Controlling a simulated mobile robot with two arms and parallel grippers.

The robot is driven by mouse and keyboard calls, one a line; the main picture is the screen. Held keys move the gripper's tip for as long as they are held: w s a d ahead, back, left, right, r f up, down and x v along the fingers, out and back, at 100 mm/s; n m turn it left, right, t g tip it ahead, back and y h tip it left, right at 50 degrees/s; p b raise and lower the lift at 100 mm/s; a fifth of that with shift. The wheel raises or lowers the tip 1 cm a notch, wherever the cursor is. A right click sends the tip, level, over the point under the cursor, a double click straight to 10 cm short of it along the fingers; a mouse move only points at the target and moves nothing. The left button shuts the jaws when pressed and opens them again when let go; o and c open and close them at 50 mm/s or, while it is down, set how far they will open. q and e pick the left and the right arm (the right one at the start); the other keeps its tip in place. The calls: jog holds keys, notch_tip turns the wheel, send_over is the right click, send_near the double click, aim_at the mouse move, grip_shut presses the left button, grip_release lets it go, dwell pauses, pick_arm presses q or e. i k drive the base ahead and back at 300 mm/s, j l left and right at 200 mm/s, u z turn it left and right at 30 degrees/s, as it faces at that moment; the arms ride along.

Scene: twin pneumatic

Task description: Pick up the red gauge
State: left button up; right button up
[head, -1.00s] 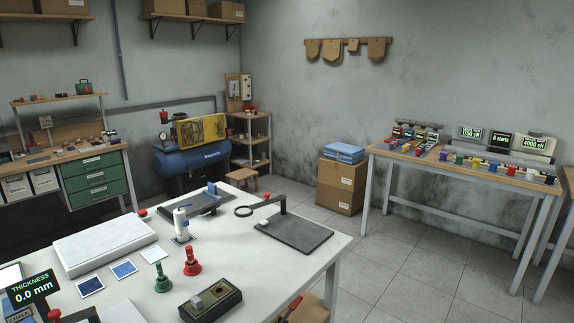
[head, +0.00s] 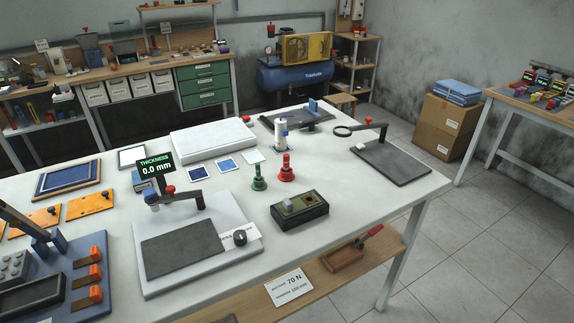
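A small red piece with a flared base and a knobbed handle (head: 287,170) stands upright on the white table (head: 350,215). It looks like the red gauge. Neither of my grippers shows in the head view.
A dark box with a round recess (head: 300,211) lies in front of the red piece. A thickness stand (head: 200,238) with a "0.0 mm" display is to the left. A magnifier stand (head: 390,163) is at the right. Blue sample cards (head: 226,165) lie behind.

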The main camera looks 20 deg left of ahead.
aim_at(286, 157)
jog(key=i+l+u, duration=0.15)
jog(key=u, duration=0.35)
jog(key=i+l+u, duration=0.1)
jog(key=u, duration=0.35)
jog(key=l, duration=0.1)
